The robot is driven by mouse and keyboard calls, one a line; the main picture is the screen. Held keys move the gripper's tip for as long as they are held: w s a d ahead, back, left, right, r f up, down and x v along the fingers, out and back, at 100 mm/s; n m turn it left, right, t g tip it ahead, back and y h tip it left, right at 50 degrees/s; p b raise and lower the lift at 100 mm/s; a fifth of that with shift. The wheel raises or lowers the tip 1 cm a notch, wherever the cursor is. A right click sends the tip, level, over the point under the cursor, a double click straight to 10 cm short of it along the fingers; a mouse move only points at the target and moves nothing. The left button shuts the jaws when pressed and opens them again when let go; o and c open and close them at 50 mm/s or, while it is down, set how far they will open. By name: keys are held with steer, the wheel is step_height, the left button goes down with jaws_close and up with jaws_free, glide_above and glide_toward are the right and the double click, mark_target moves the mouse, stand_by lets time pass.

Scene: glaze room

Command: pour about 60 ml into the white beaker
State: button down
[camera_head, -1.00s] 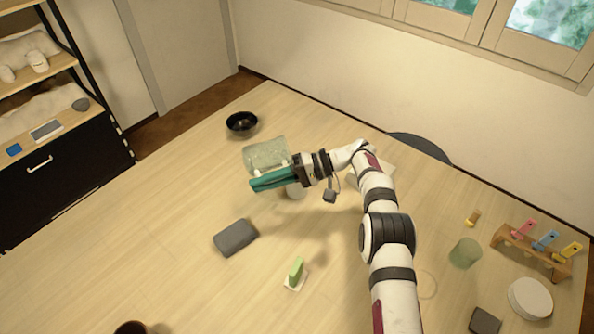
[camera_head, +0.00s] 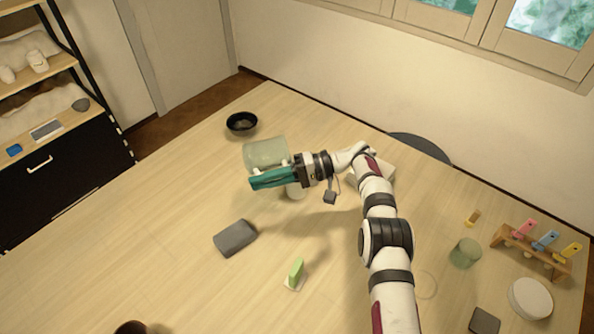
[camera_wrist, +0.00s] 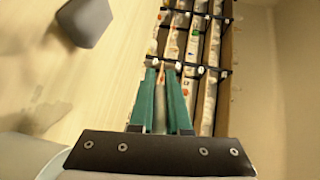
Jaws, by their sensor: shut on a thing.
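My gripper (camera_head: 254,183), with teal fingers, is shut above the middle of the table. A translucent grey-green container (camera_head: 265,153) is at the far side of the fingers, held off the table and seemingly tilted; its grasped part is hidden. A pale grey curved surface at the lower left of the wrist view (camera_wrist: 22,155) is probably the same container. In that view the fingers (camera_wrist: 160,75) are close together. The white beaker (camera_head: 297,192) stands on the table just below my gripper, its upper part hidden. I cannot make out a stream or a liquid level.
A black bowl (camera_head: 241,123) stands at the back. A grey block (camera_head: 235,238) and a green piece on a white base (camera_head: 295,272) lie in front. A greenish glass (camera_head: 465,253), a wooden rack (camera_head: 531,253) and a white round dish (camera_head: 530,298) are right. The left tabletop is clear.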

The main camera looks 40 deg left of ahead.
steer(key=shift+a+r, duration=0.1)
steer(key=shift+r, duration=0.05)
steer(key=f+t+h, duration=0.2)
steer(key=s+f+t+h, duration=0.1)
steer(key=f+t, duration=0.1)
steer(key=shift+a+f+h, duration=0.15)
steer(key=shift+h, duration=0.25)
stand_by(1.6)
steer(key=f+t+h, duration=0.1)
steer(key=t, duration=0.1)
steer(key=s+a+f+t+h, duration=0.1)
steer(key=f+t+h, duration=0.2)
steer(key=t+h, duration=0.1)
steer(key=shift+s+a+f, duration=0.25)
steer(key=shift+s+a, duration=0.05)
steer(key=shift+a+r+t+h, duration=0.2)
steer(key=shift+t+h, duration=0.4)
steer(key=shift+t, duration=0.2)
steer(key=shift+r, duration=0.15)
